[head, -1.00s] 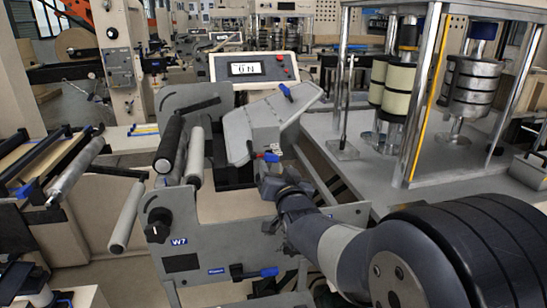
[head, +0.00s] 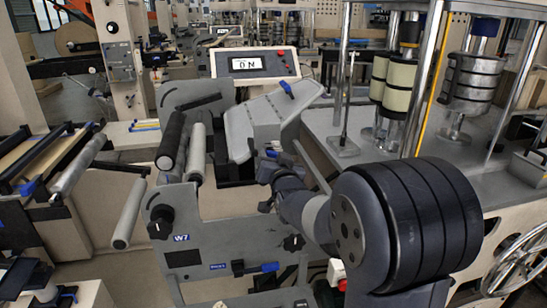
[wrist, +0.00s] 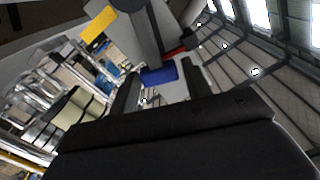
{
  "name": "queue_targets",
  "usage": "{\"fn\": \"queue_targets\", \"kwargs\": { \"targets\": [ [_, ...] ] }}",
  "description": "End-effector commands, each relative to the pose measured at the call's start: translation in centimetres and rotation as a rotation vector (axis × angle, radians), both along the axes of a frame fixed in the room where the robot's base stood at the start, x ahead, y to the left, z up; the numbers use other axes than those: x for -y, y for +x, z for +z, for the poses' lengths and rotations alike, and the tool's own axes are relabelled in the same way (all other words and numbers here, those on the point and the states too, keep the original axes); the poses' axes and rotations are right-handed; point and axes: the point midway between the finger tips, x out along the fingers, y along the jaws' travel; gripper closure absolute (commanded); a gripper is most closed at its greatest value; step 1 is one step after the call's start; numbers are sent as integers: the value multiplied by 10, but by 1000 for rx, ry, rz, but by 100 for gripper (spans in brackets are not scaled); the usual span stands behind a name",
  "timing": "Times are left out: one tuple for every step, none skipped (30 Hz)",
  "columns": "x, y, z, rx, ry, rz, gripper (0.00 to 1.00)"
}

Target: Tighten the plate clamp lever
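A blue-handled lever (head: 270,153) sits at the lower edge of the tilted grey plate (head: 250,112), mostly hidden by my gripper (head: 268,165) in the head view. In the wrist view, a blue handle (wrist: 160,75) shows between the tips of my two dark fingers, which stand apart on either side of it. I cannot tell whether they touch it. A second blue lever (head: 286,90) is at the plate's top right. Which of these is the plate clamp lever is not labelled.
A display (head: 247,64) above the plate reads about 0 N. Rollers (head: 170,140) stand left of the plate. Another blue-handled lever (head: 265,267) is low on the W7 frame. A grey bench with a metal-post machine (head: 345,145) lies close on the right.

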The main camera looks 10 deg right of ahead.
Motion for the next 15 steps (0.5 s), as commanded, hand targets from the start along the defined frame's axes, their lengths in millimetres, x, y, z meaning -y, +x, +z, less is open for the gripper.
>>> {"fn": "queue_targets", "kwargs": {
  "targets": [
    [0, 0, 0, 0, 0, 0, 58],
    [0, 0, 0, 0, 0, 0, 61],
    [0, 0, 0, 0, 0, 0, 64],
    [0, 0, 0, 0, 0, 0, 66],
    [0, 0, 0, 0, 0, 0, 69],
    [0, 0, 0, 0, 0, 0, 72],
    [0, 0, 0, 0, 0, 0, 75],
    [0, 0, 0, 0, 0, 0, 77],
    [0, 0, 0, 0, 0, 0, 80],
    [0, 0, 0, 0, 0, 0, 83],
    [0, 0, 0, 0, 0, 0, 85],
    [0, 0, 0, 0, 0, 0, 88],
    [0, 0, 0, 0, 0, 0, 91],
    [0, 0, 0, 0, 0, 0, 93],
    [0, 0, 0, 0, 0, 0, 97]
  ]
}}
